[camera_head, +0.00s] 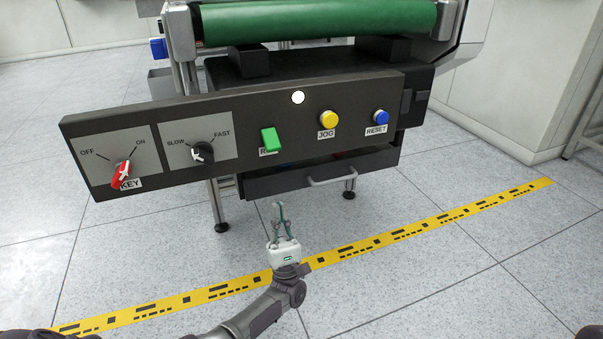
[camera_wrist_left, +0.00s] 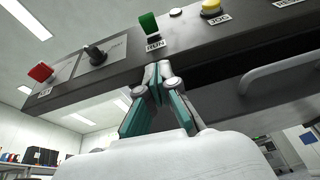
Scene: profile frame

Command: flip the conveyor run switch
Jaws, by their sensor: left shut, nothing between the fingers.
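The green run switch (camera_head: 269,140) is a rocker or toggle on the dark control panel (camera_head: 230,112), with its RUN label below it, partly covered in the head view. My right gripper is not in view.
The panel also carries a red key switch (camera_head: 122,175), a black speed knob (camera_head: 203,153), a white lamp (camera_head: 298,97), a yellow JOG button (camera_head: 329,118) and a blue RESET button (camera_head: 381,117). A drawer handle (camera_head: 346,177) juts out below. The floor in front is clear.

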